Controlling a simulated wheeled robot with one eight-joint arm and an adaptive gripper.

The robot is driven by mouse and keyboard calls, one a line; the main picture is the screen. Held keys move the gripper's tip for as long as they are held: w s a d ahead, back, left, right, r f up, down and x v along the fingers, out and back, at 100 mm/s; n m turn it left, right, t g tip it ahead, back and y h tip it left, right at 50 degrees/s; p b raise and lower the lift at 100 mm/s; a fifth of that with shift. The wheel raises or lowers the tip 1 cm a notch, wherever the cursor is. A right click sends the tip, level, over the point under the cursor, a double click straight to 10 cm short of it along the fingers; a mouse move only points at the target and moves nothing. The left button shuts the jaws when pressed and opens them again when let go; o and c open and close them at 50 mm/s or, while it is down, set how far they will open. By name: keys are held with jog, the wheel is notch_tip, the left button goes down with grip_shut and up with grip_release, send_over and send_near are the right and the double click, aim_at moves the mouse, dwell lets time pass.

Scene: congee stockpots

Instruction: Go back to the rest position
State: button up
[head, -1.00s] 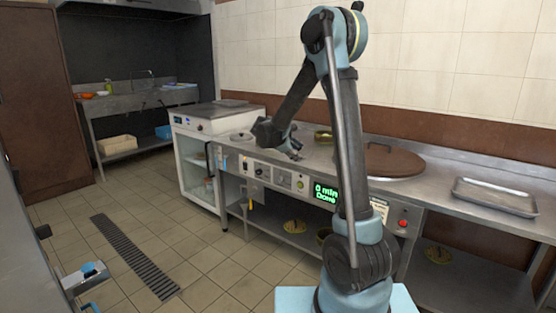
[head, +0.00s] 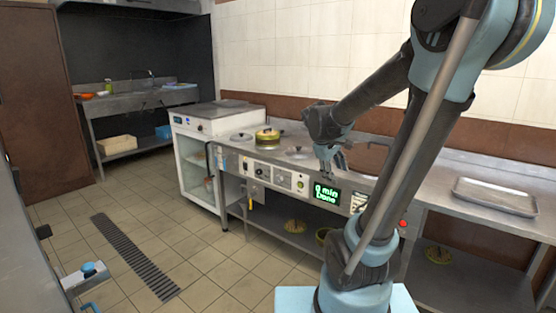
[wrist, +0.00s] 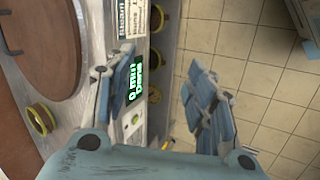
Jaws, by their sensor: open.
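My gripper (head: 332,160) hangs over the front part of the steel counter (head: 455,168), above the control panel with the green "0 min Done" display (head: 327,194). In the wrist view my gripper (wrist: 160,95) has its two blue-grey fingers well apart, with nothing between them but the panel edge and floor. The display (wrist: 133,82) shows beside the left finger. A large brown round lid (wrist: 45,45) lies at the upper left in the wrist view; in the head view my arm partly hides this lid (head: 366,158).
A yellow-green pot (head: 267,138) stands on the counter's left part, near round metal lids (head: 298,152). A steel tray (head: 495,197) lies at the right. A white glass-doored cabinet (head: 197,170) stands left of the counter.

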jog(key=s+a+f+m+y, duration=0.1)
jog(key=s+f+m, duration=0.3)
jog(key=s, duration=0.6)
jog(key=s+a+f+m+g+y, duration=0.1)
jog(key=s+f+m+y, duration=0.2)
jog(key=s, duration=0.8)
notch_tip(320, 180, down, 3)
jog(key=shift+s+r+m, duration=0.2)
jog(key=shift+s+m, duration=0.05)
jog(key=shift+m, duration=0.25)
jog(key=shift+w+f, duration=0.2)
jog(key=shift+w, duration=0.25)
